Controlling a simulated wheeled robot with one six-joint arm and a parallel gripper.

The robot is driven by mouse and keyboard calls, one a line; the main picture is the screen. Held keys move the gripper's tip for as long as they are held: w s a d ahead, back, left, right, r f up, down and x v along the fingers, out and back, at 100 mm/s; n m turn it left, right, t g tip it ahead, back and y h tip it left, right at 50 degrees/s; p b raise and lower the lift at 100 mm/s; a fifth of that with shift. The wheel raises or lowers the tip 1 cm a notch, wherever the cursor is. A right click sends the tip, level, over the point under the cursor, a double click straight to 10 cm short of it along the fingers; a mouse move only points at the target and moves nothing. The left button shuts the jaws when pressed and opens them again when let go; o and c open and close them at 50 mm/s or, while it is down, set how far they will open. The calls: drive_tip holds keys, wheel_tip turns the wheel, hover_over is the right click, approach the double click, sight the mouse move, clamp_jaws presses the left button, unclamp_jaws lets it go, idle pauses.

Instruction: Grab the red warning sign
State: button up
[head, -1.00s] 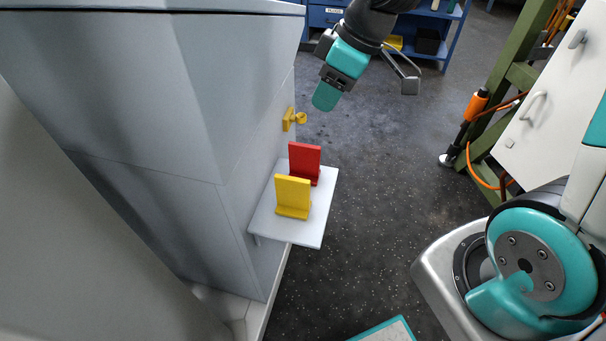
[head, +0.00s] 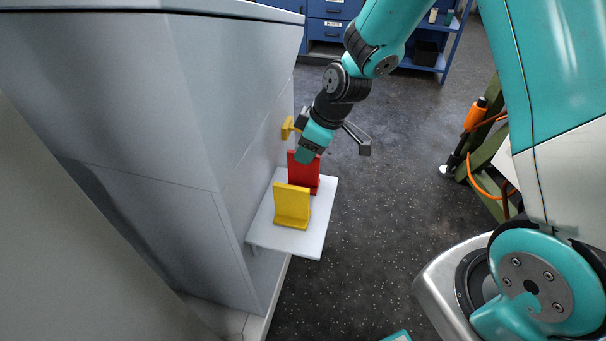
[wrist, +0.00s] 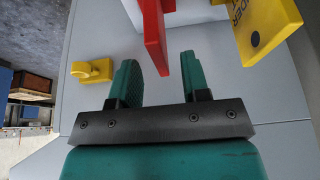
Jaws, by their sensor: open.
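The red warning sign (head: 312,182) stands upright on a small white shelf (head: 262,236), behind a yellow sign (head: 291,204). My gripper (head: 308,154) is at the red sign's top edge in the head view and covers part of it. In the wrist view my gripper (wrist: 160,72) is open and empty. The red sign (wrist: 153,30) appears edge-on there, its near end reaching between the two fingertips, closer to the right finger. I cannot tell whether a finger touches it. The yellow sign (wrist: 265,28) is at the upper right, outside the fingers.
The shelf is fixed to a grey cabinet wall (head: 235,150) close on the left. A yellow knob (head: 287,128) sticks out of this wall behind the red sign; it also shows in the wrist view (wrist: 92,70). The floor right of the shelf is open.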

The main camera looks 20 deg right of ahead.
sight(301, 182)
drive_tip(key=x, duration=0.4)
drive_tip(key=shift+f, duration=0.1)
clamp_jaws()
